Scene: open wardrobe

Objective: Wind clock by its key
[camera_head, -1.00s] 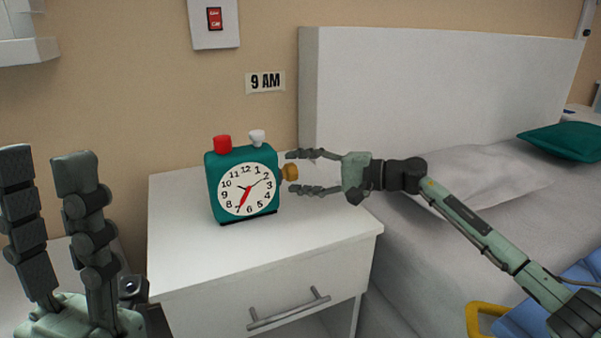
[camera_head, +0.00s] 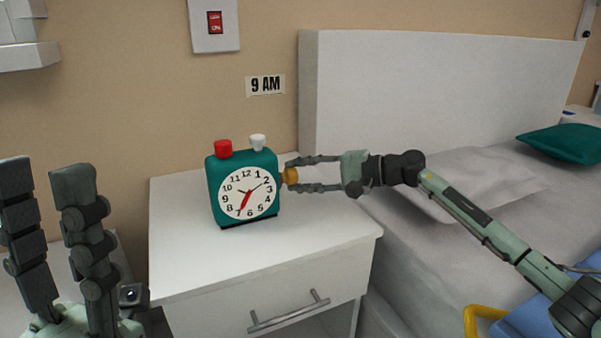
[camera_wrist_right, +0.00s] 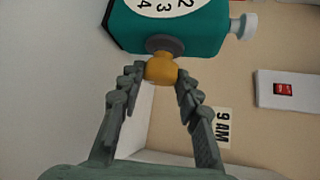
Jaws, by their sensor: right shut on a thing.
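The teal clock (camera_head: 213,190) stands upright on a white nightstand, with a white dial, a red button (camera_head: 223,148) and a white button (camera_head: 258,142) on top. Its yellow key (camera_head: 290,176) sticks out of its right side. My right gripper (camera_head: 297,175) reaches in from the right and is shut on the key. In the right wrist view the key (camera_wrist_right: 161,67) sits between the fingertips, against the side of the clock (camera_wrist_right: 195,30). My left gripper (camera_head: 47,190) is at the lower left, away from the clock, with its fingers apart and empty.
The nightstand (camera_head: 180,265) has a drawer with a metal handle (camera_head: 288,312); its top is otherwise clear. A "9 AM" sign (camera_head: 265,85) and a red switch (camera_head: 215,21) are on the wall. A bed with a white headboard (camera_head: 430,95) is at the right.

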